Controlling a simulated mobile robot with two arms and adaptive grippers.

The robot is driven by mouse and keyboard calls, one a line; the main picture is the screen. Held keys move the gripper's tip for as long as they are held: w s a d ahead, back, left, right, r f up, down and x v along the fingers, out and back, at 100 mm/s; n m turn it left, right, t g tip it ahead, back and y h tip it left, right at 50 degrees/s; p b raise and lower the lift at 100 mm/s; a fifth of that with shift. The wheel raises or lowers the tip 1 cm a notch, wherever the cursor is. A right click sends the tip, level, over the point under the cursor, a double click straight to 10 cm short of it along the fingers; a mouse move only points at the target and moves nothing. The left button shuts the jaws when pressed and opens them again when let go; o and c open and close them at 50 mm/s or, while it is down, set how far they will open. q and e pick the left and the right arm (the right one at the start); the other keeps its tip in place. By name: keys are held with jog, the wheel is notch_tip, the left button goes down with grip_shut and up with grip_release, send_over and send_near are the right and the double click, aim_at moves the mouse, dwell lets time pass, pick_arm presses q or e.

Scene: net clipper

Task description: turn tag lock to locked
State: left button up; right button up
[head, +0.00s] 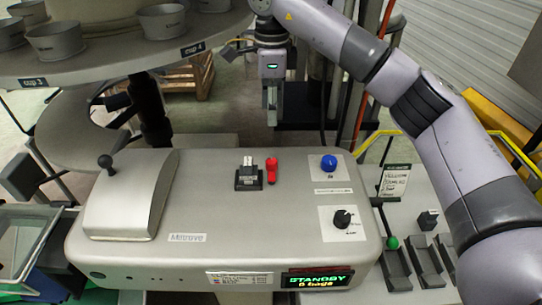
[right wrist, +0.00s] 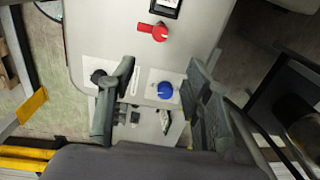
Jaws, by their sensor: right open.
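On the grey console a red turn handle (head: 271,171) stands beside a black block with a white top (head: 248,175). A black knob (head: 343,218) sits on a white labelled plate at the right. The labels are too small to read, so I cannot tell for sure which one is the tag lock. The red handle (right wrist: 153,31) and black knob (right wrist: 97,77) also show in the right wrist view. My right gripper (head: 271,117) is open and empty, raised near the console's back edge; its spread fingers (right wrist: 161,64) touch nothing. My left gripper is not seen.
A blue button (head: 329,162) sits behind the black knob. A silver cover with a black ball lever (head: 106,162) is at the left. A round shelf with cups (head: 110,62) overhangs the back left. A green-knobbed lever (head: 392,242) is at the right. The display (head: 318,279) reads STANDBY.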

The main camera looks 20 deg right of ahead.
aim_at(271, 161)
notch_tip(271, 161, down, 16)
jog(key=p, duration=0.3)
jog(key=shift+r+p, duration=0.25)
jog(key=shift+p, duration=0.1)
grip_shut()
